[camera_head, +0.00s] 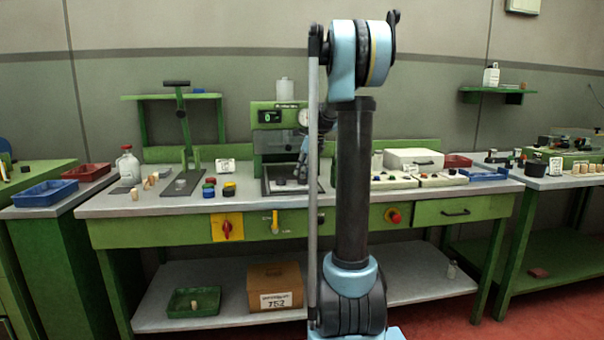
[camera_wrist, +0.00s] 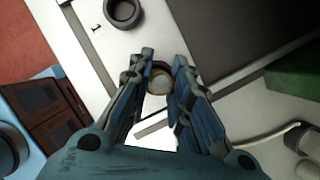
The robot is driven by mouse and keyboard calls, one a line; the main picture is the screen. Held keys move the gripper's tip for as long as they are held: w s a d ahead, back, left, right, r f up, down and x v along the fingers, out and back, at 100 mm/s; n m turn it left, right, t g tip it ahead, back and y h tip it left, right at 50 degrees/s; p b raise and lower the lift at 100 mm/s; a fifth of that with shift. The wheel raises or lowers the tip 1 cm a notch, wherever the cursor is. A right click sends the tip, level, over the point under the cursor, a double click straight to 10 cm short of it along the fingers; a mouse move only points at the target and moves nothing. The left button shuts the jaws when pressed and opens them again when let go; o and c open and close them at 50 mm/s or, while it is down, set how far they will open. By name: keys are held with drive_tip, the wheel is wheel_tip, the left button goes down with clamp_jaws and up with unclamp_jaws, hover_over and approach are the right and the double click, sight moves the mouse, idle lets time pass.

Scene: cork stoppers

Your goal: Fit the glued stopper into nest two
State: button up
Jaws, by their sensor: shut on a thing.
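In the wrist view my gripper (camera_wrist: 160,70) is shut on a round cork stopper (camera_wrist: 161,83) with a pale end face, held between the fingertips. A glue layer on it cannot be made out. A dark ring-shaped nest (camera_wrist: 126,26) sits on a white plate beside a printed "1", ahead of the fingertips and apart from the stopper. I cannot pick out nest two. In the head view my arm reaches over the bench toward the green press, and the fingertips and held stopper are hidden or too small to tell.
The green press (camera_head: 268,115) with its display stands at the back of the bench. Loose corks (camera_head: 149,182), a lever stand (camera_head: 182,140) and coloured round pots (camera_head: 209,190) are to its left. A white case (camera_head: 414,158) is to the right.

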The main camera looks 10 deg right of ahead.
drive_tip(key=shift+s+f, duration=0.35)
drive_tip(key=shift+s, duration=0.05)
drive_tip(key=shift+c, duration=0.2)
idle(0.3)
drive_tip(key=o, duration=0.8)
drive_tip(key=shift+o, duration=0.3)
drive_tip(key=shift+w+d+f, duration=0.2)
drive_tip(key=shift+w+f, duration=0.45)
drive_tip(key=shift+w, duration=0.05)
drive_tip(key=shift+s+a+r, duration=0.2)
drive_tip(key=shift+s+r, duration=0.1)
drive_tip(key=shift+r, duration=0.15)
drive_tip(key=shift+r, duration=0.1)
drive_tip(key=v, duration=1.1)
drive_tip(key=shift+r, duration=0.35)
drive_tip(key=shift+s+d, duration=0.1)
drive_tip(key=shift+s, duration=0.05)
